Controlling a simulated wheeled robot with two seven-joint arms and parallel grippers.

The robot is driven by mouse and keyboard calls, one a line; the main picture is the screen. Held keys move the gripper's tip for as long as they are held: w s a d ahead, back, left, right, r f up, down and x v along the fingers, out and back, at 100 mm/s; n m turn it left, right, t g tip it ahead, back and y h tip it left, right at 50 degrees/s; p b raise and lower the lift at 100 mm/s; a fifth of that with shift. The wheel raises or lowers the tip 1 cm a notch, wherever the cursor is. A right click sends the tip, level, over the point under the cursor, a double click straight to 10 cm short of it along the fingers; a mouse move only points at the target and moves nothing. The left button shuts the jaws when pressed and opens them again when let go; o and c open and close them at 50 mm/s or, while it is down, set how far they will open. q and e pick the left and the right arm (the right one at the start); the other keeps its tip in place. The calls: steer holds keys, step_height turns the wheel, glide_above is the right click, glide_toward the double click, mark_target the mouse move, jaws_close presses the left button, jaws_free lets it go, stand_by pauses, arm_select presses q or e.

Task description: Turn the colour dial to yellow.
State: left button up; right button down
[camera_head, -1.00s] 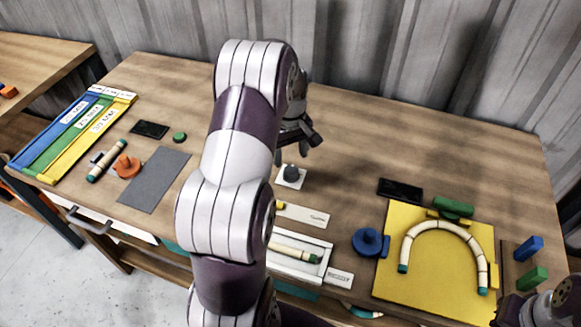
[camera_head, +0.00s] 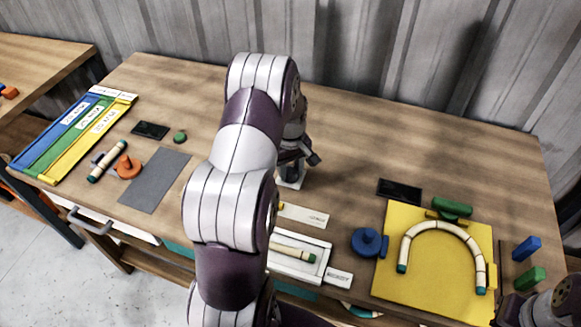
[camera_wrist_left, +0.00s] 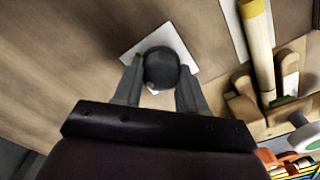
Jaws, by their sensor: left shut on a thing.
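The colour dial is a dark round knob (camera_wrist_left: 160,68) on a white square plate (camera_wrist_left: 182,48), seen in the left wrist view. My left gripper (camera_wrist_left: 158,84) is at the knob, with one finger on each side, shut on it. In the head view the left gripper (camera_head: 299,162) is over the plate (camera_head: 291,180), and the knob is hidden behind it. A label plate (camera_head: 303,215) with a small yellow patch at its left end lies in front of the dial. Only part of my right arm shows at the bottom right corner; its gripper is not visible.
A yellow board (camera_head: 425,270) with a curved rattan piece (camera_head: 444,225) lies at the right. A blue knob (camera_head: 368,242) is beside it. A white tray (camera_head: 285,268) with a rattan stick is in front of the dial. The back middle of the table is clear.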

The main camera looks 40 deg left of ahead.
arm_select(q)
steer(key=m+p, duration=0.1)
steer(key=m, duration=0.4)
steer(key=shift+w+r+p, duration=0.1)
steer(key=shift+p, duration=0.25)
steer(key=m, duration=0.3)
steer(key=shift+m+p, duration=0.3)
steer(key=shift+p, duration=0.05)
steer(key=shift+d+m, duration=0.1)
steer(key=shift+m, duration=1.4)
steer(key=o, duration=1.1)
steer(key=shift+c, duration=0.2)
